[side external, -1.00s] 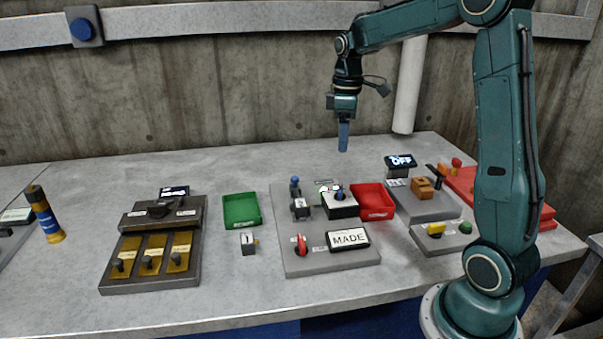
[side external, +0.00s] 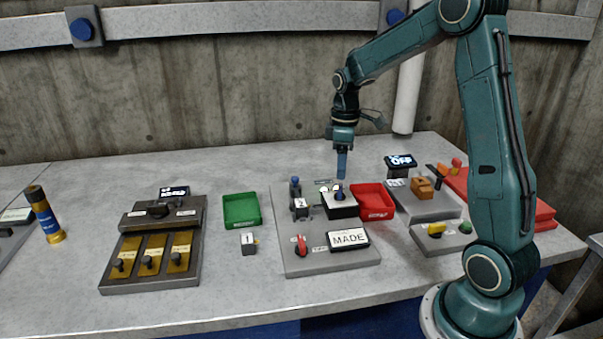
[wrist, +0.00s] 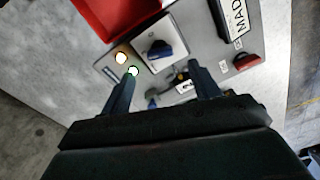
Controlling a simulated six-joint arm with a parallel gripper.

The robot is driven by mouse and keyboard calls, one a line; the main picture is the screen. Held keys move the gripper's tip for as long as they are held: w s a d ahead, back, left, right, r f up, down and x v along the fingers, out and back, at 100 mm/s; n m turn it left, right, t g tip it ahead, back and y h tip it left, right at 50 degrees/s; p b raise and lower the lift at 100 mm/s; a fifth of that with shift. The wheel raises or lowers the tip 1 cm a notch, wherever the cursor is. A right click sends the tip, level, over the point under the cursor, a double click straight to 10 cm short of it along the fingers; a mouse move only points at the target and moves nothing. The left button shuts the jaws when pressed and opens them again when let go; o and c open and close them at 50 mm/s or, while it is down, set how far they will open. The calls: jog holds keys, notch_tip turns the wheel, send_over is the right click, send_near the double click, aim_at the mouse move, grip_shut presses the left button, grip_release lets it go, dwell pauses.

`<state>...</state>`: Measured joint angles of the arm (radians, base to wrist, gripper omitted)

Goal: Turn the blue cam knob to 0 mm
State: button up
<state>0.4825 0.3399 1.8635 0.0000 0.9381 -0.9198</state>
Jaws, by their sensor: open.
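The blue knob (side external: 339,196) sits on top of a box with a pale top face on the grey panel. In the wrist view the knob (wrist: 158,50) is dark blue with a pale pointer mark, just beyond the fingertips. My gripper (side external: 341,177) points down just above the knob, apart from it. In the wrist view my gripper (wrist: 163,75) is open, its two dark fingers spread with nothing between them. Any millimetre scale around the knob is too small to read.
A red tray (side external: 372,202) stands right beside the knob's box. A small blue-topped post (side external: 295,188) stands to its left. The panel also carries a red knob (side external: 301,245) and a MADE sign (side external: 348,238). A green tray (side external: 241,210) lies farther left.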

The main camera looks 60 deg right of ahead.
aim_at(340, 187)
jog(key=shift+f, duration=3.2)
jog(key=c, duration=1)
